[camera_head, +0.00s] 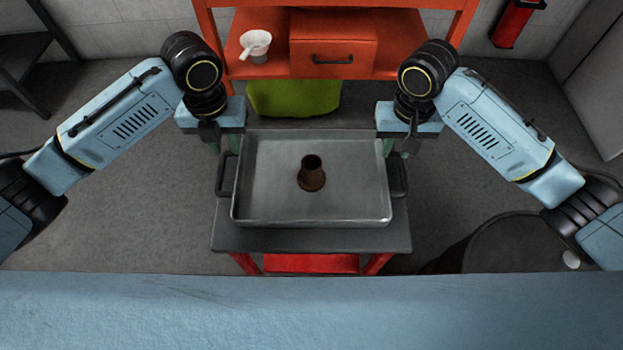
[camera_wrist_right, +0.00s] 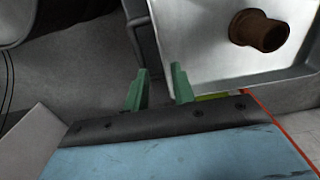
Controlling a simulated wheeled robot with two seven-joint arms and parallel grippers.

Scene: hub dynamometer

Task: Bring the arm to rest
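My left gripper (camera_head: 224,146) hangs fingers-down beside the upper left corner of the metal tray (camera_head: 262,205). Its green fingers stand apart with nothing visible between them. My right gripper (camera_head: 399,147) hangs fingers-down beside the tray's upper right corner. A brown flanged hub (camera_head: 312,176) stands upright in the middle of the tray, away from both grippers. The hub also shows in the right wrist view (camera_wrist_right: 262,34).
The tray lies on a dark-topped cart (camera_head: 310,240) and has black side handles. Behind it stands an orange shelf (camera_head: 390,45) with a drawer and a white cup (camera_head: 256,44), above a green bin (camera_head: 293,98). A dark round drum (camera_head: 515,245) stands at right.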

